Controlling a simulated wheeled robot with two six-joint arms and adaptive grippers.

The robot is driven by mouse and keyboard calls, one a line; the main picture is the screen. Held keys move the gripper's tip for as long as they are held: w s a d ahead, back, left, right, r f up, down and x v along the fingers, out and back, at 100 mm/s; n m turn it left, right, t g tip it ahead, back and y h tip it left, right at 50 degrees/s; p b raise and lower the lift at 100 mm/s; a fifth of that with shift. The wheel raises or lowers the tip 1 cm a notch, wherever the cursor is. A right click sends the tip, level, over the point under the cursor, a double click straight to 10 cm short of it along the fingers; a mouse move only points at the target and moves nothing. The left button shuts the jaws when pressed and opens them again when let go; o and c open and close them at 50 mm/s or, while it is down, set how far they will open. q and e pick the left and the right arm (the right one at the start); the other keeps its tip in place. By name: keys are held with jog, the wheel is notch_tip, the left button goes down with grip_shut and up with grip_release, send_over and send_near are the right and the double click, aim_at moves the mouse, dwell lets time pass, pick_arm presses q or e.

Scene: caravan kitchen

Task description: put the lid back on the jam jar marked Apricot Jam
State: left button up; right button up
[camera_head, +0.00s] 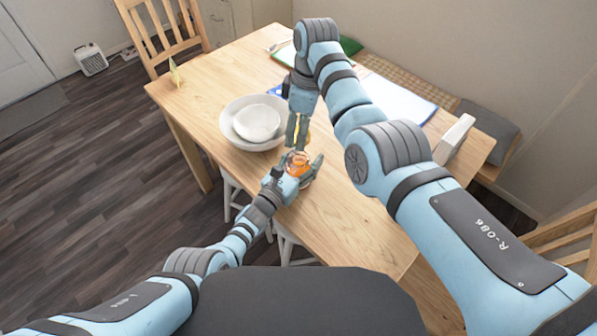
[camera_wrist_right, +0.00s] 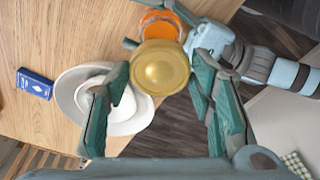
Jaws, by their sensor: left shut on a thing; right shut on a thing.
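The jam jar (camera_head: 298,164) is glass with orange contents and stands near the table's front edge. My left gripper (camera_head: 302,173) is shut around it. The jar also shows in the right wrist view (camera_wrist_right: 160,22), partly hidden behind the lid. Its label cannot be read. The round gold lid (camera_wrist_right: 160,68) is between the fingers of my right gripper (camera_wrist_right: 161,82), which is shut on it. In the head view my right gripper (camera_head: 297,133) is just behind and above the jar, its fingers pointing down. The lid appears apart from the jar, though the exact gap cannot be told.
A white bowl with a plate in it (camera_head: 232,133) stands close to the left of my right gripper. A small blue box (camera_wrist_right: 35,83) lies on the table (camera_head: 345,235). Papers (camera_head: 398,100) lie at the back right. The table's front right is clear.

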pick_arm(q)
jog(key=c, duration=0.4)
jog(key=shift+c, duration=0.2)
jog(key=shift+f, duration=0.1)
grip_shut()
pick_arm(e)
send_near(298, 154)
notch_tip(298, 154, down, 3)
jog(key=s+a, duration=0.1)
jog(key=s, duration=0.2)
jog(key=shift+w+r, duration=0.15)
jog(key=shift+w, duration=0.05)
pick_arm(q)
jog(key=shift+s, duration=0.1)
pick_arm(e)
jog(key=shift+s+a+f+m, duration=0.1)
jog(key=shift+f+m, duration=0.15)
jog(key=shift+f, duration=0.2)
jog(key=shift+s+a+f+m, duration=0.15)
jog(key=shift+f+m, duration=0.1)
jog(key=shift+f, duration=0.15)
jog(key=shift+d, duration=0.1)
pick_arm(q)
jog(key=shift+f, duration=0.1)
pick_arm(e)
jog(key=shift+f, duration=0.6)
jog(key=m, duration=0.3)
